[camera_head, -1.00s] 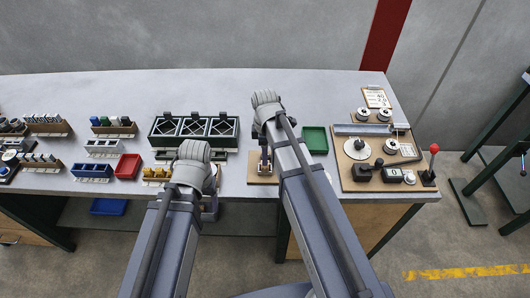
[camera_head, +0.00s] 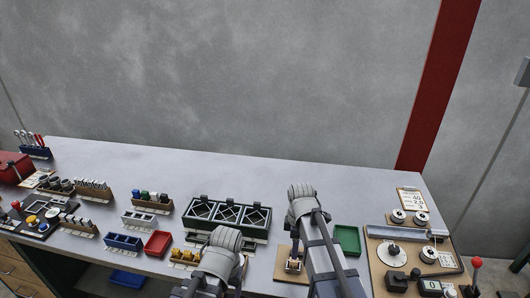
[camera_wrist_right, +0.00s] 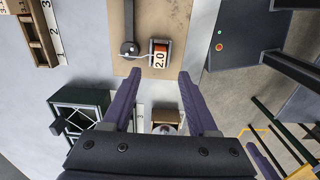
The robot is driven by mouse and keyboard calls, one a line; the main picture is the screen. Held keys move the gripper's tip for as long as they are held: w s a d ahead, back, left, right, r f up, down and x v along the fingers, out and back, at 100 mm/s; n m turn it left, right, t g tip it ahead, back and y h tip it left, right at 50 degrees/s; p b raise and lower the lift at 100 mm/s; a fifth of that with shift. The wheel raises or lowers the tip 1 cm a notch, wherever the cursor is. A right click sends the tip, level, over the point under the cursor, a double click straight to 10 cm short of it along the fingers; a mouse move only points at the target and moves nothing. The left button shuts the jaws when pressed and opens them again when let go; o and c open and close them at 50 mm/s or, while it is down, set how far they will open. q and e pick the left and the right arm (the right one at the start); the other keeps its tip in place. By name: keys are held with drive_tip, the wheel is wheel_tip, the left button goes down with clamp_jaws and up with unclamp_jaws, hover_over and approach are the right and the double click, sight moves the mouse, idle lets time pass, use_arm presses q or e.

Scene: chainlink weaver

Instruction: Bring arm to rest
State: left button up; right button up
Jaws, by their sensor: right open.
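In the right wrist view my right gripper (camera_wrist_right: 158,80) shows two purple fingers spread apart with nothing gripped. Its fingertips lie in the picture just below a small orange block marked 2.0 (camera_wrist_right: 160,56) on a tan board (camera_wrist_right: 175,20). My left arm (camera_head: 222,250) shows at the bottom of the camera_head view; its gripper is hidden.
A green three-bay frame (camera_head: 228,213) stands left of my right arm. A green tray (camera_head: 348,239) and a wooden panel with dials and a red-knobbed lever (camera_head: 477,264) lie to the right. Small racks and a red tray (camera_head: 158,243) fill the left. The bench's back strip is clear.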

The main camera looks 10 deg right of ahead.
drive_tip(key=s+a+m+h, duration=0.1)
drive_tip(key=s+a+m, duration=0.9)
drive_tip(key=s, duration=0.4)
drive_tip(key=shift+s+a+f+m, duration=0.15)
drive_tip(key=shift+a+f+m, duration=0.05)
drive_tip(key=shift+m, duration=0.3)
